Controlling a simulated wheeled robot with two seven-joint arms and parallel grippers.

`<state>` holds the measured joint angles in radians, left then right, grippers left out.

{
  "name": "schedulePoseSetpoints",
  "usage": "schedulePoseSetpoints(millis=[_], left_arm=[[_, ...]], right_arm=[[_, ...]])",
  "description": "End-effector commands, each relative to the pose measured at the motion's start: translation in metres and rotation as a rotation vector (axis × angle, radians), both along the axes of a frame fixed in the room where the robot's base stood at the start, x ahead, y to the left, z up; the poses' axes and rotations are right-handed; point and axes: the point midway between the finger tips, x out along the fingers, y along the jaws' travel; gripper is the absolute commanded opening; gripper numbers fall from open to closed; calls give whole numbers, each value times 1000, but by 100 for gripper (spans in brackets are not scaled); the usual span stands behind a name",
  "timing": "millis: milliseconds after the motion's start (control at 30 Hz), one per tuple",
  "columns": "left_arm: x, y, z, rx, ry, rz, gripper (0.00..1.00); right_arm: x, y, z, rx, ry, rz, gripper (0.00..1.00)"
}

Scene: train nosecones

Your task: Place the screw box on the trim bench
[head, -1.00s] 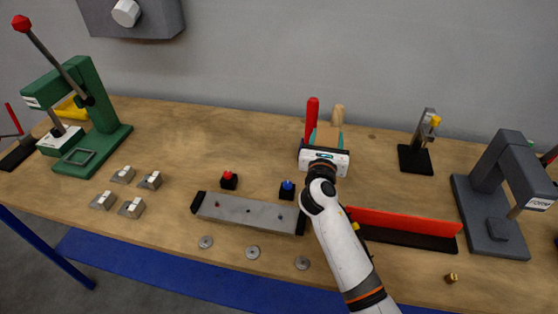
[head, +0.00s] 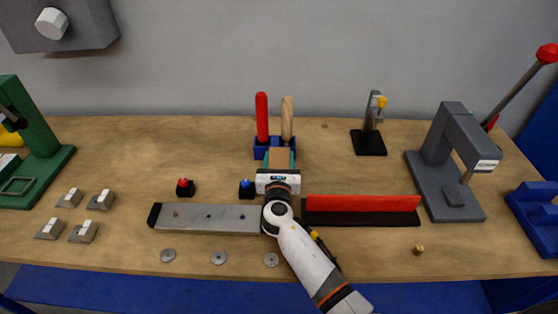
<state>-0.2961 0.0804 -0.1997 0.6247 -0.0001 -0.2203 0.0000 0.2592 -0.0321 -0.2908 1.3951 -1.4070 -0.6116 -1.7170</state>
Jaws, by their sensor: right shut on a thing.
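The screw box (head: 280,158) appears to be the small box with a brown top and teal sides. It is at the far end of my right gripper (head: 278,172), which is shut on it. The gripper's own body covers the box's near side, so I cannot tell whether the box touches the wood. The trim bench appears to be the long wooden bench (head: 340,167) across the view. The box is over its middle, just in front of a blue tool holder (head: 261,150). My left gripper is out of view.
The holder carries a red handle (head: 262,117) and a wooden handle (head: 287,117). A grey bar (head: 212,218) and a red strip (head: 362,203) flank my arm. A grey press (head: 448,165) stands right. Bare wood lies left of the holder.

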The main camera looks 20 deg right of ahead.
Motion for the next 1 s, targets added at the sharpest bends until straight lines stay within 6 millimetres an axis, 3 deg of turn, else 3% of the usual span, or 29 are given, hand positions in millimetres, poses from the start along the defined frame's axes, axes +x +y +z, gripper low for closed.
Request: schedulePoseSetpoints(millis=[100,133,233,633,1000], left_arm=[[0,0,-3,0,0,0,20],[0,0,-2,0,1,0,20],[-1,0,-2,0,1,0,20],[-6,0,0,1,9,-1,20],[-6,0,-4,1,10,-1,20]], right_arm=[[0,0,-2,-1,-3,0,18],[0,0,-2,0,0,0,59],[0,0,-2,0,0,0,76],[-6,2,0,1,1,1,76],[-76,25,-1,1,1,1,76]])
